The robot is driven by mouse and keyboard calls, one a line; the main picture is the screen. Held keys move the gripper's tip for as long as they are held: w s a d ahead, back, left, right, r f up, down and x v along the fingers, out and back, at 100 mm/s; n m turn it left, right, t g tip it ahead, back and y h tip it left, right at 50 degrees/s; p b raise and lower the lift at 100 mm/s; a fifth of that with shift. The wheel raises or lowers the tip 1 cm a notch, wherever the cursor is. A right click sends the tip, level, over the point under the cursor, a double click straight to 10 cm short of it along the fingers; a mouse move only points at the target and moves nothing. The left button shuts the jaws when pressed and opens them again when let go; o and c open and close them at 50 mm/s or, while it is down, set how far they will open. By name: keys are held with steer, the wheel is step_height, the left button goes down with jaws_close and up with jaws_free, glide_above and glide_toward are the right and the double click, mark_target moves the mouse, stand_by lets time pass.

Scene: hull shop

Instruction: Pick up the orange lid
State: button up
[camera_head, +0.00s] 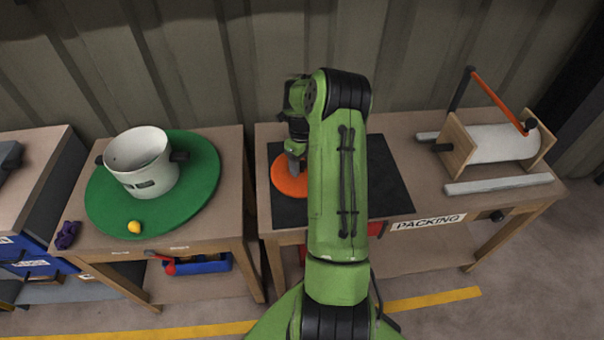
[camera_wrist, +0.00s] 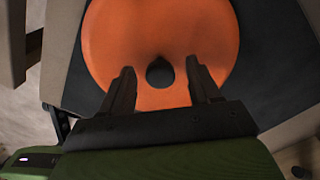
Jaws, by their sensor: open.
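The orange lid (camera_head: 287,182) is a flat disc lying on the dark mat (camera_head: 392,185) on the packing table. My arm hides its right part in the head view. In the wrist view the orange lid (camera_wrist: 160,40) fills the upper middle, with a dark round knob (camera_wrist: 159,73) near its centre. My gripper (camera_wrist: 160,78) is open, its two fingers apart on either side of the knob. In the head view my gripper (camera_head: 294,160) is over the lid. I cannot tell whether the fingers touch it.
A white pot (camera_head: 150,178) stands on a green round mat (camera_head: 205,165) on the left table, beside a yellow object (camera_head: 134,227). A wooden-ended roll dispenser (camera_head: 500,143) and a grey bar (camera_head: 498,184) are at the packing table's right. A corrugated wall stands behind.

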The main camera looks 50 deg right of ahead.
steer(key=shift+f, duration=0.15)
steer(key=c, duration=1.1)
